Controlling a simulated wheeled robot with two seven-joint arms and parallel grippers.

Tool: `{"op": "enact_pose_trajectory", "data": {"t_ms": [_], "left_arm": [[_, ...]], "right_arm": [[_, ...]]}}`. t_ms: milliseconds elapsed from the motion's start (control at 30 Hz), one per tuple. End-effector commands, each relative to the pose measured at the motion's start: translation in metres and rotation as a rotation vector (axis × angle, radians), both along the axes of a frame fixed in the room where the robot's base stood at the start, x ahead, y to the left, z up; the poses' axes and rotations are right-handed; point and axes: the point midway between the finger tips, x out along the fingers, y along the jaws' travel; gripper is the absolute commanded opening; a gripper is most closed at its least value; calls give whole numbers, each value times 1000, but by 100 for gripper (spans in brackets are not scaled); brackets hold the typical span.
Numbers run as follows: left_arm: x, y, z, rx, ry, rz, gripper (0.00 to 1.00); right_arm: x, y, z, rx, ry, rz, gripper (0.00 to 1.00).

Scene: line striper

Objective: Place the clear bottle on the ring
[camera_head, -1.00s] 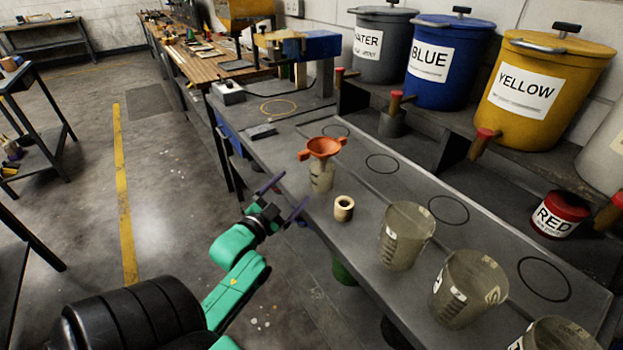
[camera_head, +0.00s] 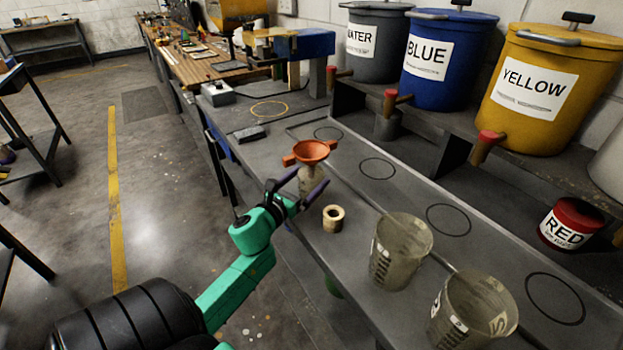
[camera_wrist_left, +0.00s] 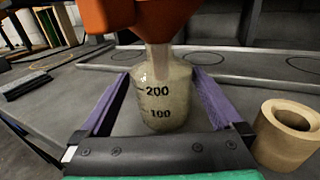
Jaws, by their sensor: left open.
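The clear bottle (camera_head: 310,183) stands upright near the bench's front edge, with an orange funnel (camera_head: 312,151) in its neck. In the left wrist view the bottle (camera_wrist_left: 162,112) shows 200 and 100 marks. My left gripper (camera_head: 313,177) is open, with its purple fingers on either side of the bottle; gaps show between the fingers and the glass. A thin yellow ring (camera_head: 286,109) lies flat on the bench farther back, beyond the bottle. Several black circles are also marked on the bench, one of them (camera_head: 360,169) right of the funnel. My right gripper is out of view.
A short tan hollow cylinder (camera_head: 333,225) stands close right of the bottle. Two beakers (camera_head: 402,262) (camera_head: 470,315) stand farther right. Labelled tubs with taps, such as the yellow one (camera_head: 575,60), line the back shelf.

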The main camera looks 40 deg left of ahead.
Motion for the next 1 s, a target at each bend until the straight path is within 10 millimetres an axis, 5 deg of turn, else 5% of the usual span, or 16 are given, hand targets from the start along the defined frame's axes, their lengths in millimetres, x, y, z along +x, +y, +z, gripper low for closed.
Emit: {"op": "enact_pose_trajectory", "data": {"t_ms": [200,433,467,633,700,1000], "left_arm": [[39,1,7,-2,-3,0,100],[43,1,4,0,-1,-1,100],[43,1,4,0,-1,-1,96],[43,1,4,-1,-1,0,31],[43,1,4,-1,-2,-1,17],[42,2,12,0,-1,0,17]], "right_arm": [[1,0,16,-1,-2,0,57],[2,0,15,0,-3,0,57],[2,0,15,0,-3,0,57],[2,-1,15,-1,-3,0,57],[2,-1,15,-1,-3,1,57],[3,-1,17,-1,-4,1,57]]}}
